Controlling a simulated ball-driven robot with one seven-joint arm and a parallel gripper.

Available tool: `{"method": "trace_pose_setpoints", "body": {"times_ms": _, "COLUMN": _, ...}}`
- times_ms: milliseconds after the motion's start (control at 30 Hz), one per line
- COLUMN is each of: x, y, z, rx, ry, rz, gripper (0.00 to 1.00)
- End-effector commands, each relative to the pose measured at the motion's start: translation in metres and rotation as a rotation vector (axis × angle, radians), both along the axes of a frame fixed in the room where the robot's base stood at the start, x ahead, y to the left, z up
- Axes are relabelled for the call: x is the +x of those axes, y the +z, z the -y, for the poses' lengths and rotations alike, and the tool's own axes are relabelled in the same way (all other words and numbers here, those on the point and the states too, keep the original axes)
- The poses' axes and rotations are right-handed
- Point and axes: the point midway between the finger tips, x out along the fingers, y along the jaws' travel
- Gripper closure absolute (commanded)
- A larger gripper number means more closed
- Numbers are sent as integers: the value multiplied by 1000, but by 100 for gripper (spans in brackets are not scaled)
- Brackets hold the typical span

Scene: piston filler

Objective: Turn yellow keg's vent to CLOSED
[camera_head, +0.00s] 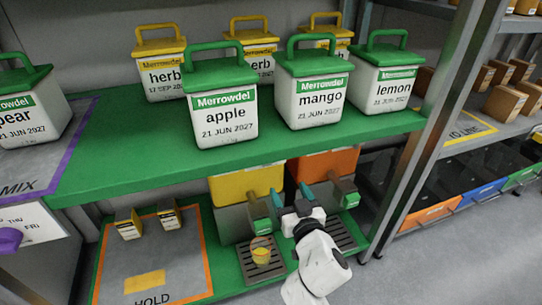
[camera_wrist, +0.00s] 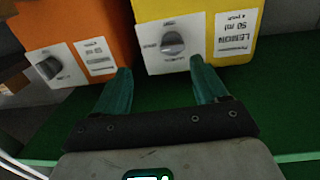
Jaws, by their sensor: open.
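The yellow keg (camera_head: 232,187) stands on the green lower shelf, left of the orange keg in the head view. In the wrist view the yellow keg (camera_wrist: 223,12) is at the upper right, with a label reading LEMON 50 ml. Its vent knob (camera_wrist: 172,44) is a grey dial on a white plate; the plate's small lettering is too blurred to read, so I cannot tell its setting. My gripper (camera_wrist: 160,66) is open and empty, its teal fingers below and either side of the knob in the picture. In the head view my gripper (camera_head: 291,192) is between the two kegs' fronts.
The orange keg (camera_head: 328,164) has its own knob (camera_wrist: 48,67). A yellow cup (camera_head: 261,255) sits on the left drip tray (camera_head: 248,276). Several white tubs stand on the green upper shelf (camera_head: 150,150) above. Two small boxes (camera_head: 128,224) are on the HOLD mat (camera_head: 190,275).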

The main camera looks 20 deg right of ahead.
Motion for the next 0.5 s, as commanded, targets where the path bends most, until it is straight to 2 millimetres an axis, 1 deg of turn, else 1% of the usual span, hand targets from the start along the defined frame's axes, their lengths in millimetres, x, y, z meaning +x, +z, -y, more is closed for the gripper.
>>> {"method": "trace_pose_setpoints", "body": {"times_ms": 33, "x": 4, "y": 8, "z": -6, "rx": -5, "ry": 22, "rz": 20, "gripper": 28}}
{"method": "trace_pose_setpoints", "body": {"times_ms": 100, "x": 8, "y": 12, "z": -11, "rx": -7, "ry": 43, "rz": 39, "gripper": 28}}
{"method": "trace_pose_setpoints", "body": {"times_ms": 267, "x": 20, "y": 12, "z": -13, "rx": -8, "ry": 53, "rz": 49, "gripper": 28}}
{"method": "trace_pose_setpoints", "body": {"times_ms": 367, "x": 34, "y": 12, "z": -13, "rx": -10, "ry": 52, "rz": 49, "gripper": 28}}
{"method": "trace_pose_setpoints", "body": {"times_ms": 500, "x": 59, "y": 11, "z": -13, "rx": -10, "ry": 52, "rz": 49, "gripper": 28}}
